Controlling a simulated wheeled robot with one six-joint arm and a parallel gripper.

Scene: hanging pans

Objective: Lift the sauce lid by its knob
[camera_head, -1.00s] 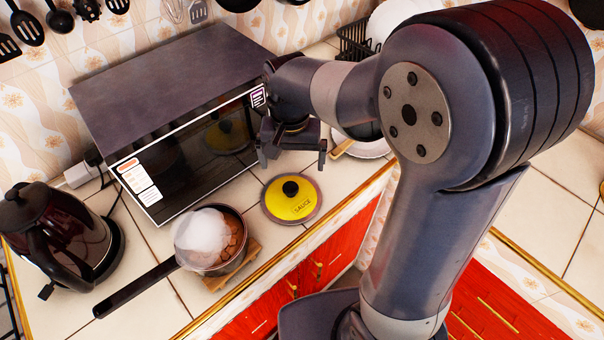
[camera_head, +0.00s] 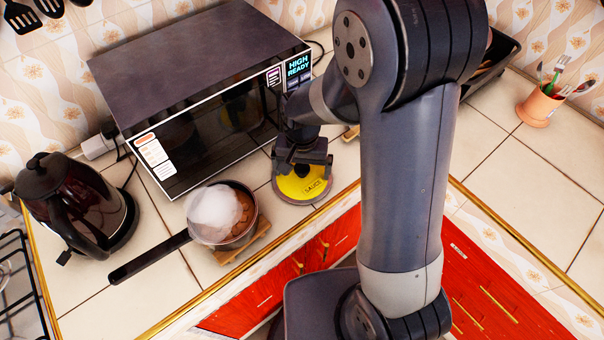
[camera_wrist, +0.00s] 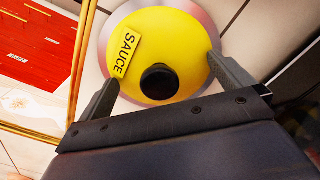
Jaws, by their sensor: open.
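The yellow sauce lid (camera_head: 304,188) has a grey rim and a "SAUCE" label. It lies flat on the tiled counter, right of the pan. My gripper (camera_head: 301,168) is over the lid and hides its knob in the head view. In the wrist view the lid (camera_wrist: 135,40) is seen from above, with its round black knob (camera_wrist: 159,82) near the middle. My open gripper (camera_wrist: 162,78) has one finger on each side of the knob, with wide gaps. The fingers do not touch the knob. I cannot tell their height above the lid.
A steaming pan (camera_head: 240,232) with brown food sits on a wooden trivet (camera_head: 252,243), its handle pointing lower left. A microwave (camera_head: 205,110) stands close behind the lid. A kettle (camera_head: 75,200) is at the left. The counter's front edge (camera_head: 325,204) runs close by the lid.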

